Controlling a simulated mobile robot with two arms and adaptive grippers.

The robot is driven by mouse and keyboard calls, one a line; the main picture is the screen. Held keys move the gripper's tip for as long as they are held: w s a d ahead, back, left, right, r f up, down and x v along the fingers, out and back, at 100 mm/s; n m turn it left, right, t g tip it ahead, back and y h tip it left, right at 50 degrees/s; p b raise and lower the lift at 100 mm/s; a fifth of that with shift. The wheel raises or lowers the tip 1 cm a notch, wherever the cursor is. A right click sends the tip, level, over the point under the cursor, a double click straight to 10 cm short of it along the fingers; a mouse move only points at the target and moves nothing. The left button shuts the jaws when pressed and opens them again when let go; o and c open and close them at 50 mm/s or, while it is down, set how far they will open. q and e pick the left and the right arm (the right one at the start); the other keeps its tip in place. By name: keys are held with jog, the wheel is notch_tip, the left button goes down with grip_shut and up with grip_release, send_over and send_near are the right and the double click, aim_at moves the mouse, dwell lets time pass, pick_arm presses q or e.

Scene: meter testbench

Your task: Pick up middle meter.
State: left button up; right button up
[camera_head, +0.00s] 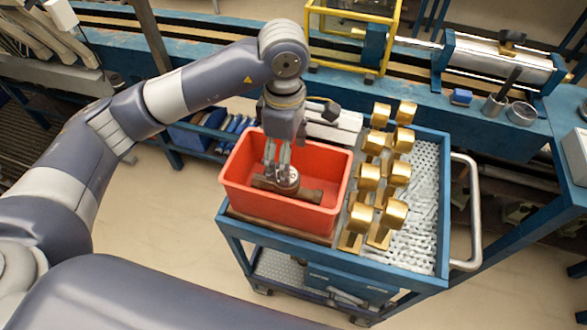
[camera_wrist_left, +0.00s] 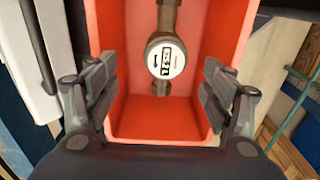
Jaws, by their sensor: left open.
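A single meter with a round white face and a bronze-brown pipe body (camera_head: 312,193) lies in the red bin (camera_head: 240,195). In the left wrist view the meter's face (camera_wrist_left: 166,59) is up, with its pipe running away from me. My left gripper (camera_head: 277,172) points down into the bin, at the meter in the head view. In the left wrist view the jaws (camera_wrist_left: 158,95) are wide apart, one on each side, with the meter between and beyond them. Nothing is held. Part of the meter is hidden behind the fingers in the head view. My right gripper is not in view.
The bin stands on a blue cart (camera_head: 330,258) with a metal handle (camera_head: 474,212). Several gold fittings (camera_head: 367,178) stand in two rows right of the bin. A blue bench with a yellow frame (camera_head: 315,40) runs behind. The bin walls (camera_wrist_left: 228,60) rise close around my gripper.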

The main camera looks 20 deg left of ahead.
pick_arm(q)
jog(key=shift+s+f+p, duration=0.1)
jog(key=shift+f+p, duration=0.3)
jog(key=shift+f, duration=0.5)
jog(key=f, duration=0.1)
jog(key=f+p, duration=0.1)
jog(key=f, duration=0.1)
jog(key=shift+s+f, duration=0.2)
jog(key=shift+s, duration=0.2)
jog(key=shift+w+f+p, duration=0.1)
jog(key=shift+f+p, duration=0.25)
notch_tip(320, 180, down, 3)
jog(key=shift+d+f+p, duration=0.1)
jog(key=shift+f+p, duration=0.1)
jog(key=shift+p, duration=0.75)
jog(key=shift+f, duration=0.55)
jog(key=c, duration=1.3)
grip_shut()
jog(key=shift+r, duration=0.1)
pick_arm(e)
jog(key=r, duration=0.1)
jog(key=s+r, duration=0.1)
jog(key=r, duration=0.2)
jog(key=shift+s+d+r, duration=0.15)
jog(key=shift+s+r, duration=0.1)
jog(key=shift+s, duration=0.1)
